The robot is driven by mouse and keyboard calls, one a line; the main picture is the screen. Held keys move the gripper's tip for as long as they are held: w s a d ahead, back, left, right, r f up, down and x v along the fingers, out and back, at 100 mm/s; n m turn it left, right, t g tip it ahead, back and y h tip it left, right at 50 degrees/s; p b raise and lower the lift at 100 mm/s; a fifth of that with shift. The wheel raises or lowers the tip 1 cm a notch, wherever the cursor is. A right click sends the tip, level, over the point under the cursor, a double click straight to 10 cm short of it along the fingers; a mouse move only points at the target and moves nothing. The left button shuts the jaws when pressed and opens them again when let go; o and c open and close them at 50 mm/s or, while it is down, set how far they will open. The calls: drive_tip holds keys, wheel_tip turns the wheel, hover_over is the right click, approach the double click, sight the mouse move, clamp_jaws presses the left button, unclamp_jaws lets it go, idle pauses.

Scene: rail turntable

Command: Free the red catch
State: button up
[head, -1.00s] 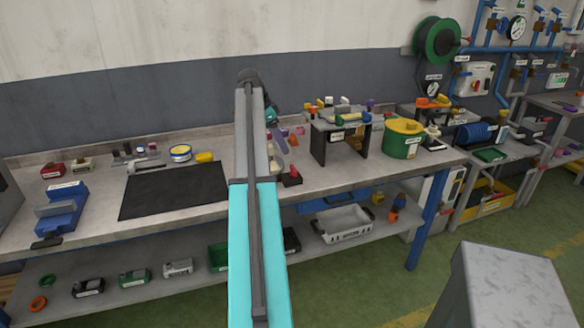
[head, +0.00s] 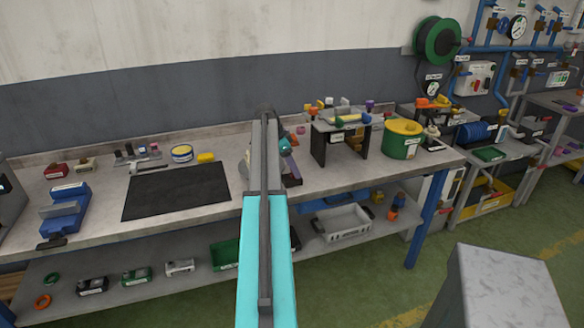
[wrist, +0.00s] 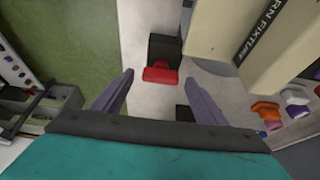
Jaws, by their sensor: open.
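The red catch (wrist: 160,75) shows in the wrist view at the foot of a black block (wrist: 165,50). It lies between and just beyond the tips of my two purple fingers. My gripper (wrist: 159,80) is open, with nothing between its fingers. I cannot tell its height above the catch. A cream body labelled "...RN FIXTURE" (wrist: 222,30) stands right beside the block. In the head view my gripper (head: 289,160) is partly hidden by my arm, and the red catch cannot be made out there.
Orange, white and purple parts (wrist: 266,111) lie to the right in the wrist view. In the head view, a raised stand with small parts (head: 340,124) and a green tin (head: 402,142) stand right of my gripper. A dark mat (head: 176,190) lies clear on the left.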

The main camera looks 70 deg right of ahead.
drive_tip(key=shift+s+f, duration=0.1)
drive_tip(key=shift+f, duration=0.25)
drive_tip(key=shift+d, duration=0.1)
drive_tip(key=c, duration=0.9)
drive_tip(key=shift+a, duration=0.55)
drive_tip(key=shift+c, duration=0.7)
drive_tip(key=shift+d+f, duration=0.1)
drive_tip(key=shift+d, duration=0.25)
drive_tip(key=shift+s+n, duration=0.1)
drive_tip(key=shift+n, duration=0.2)
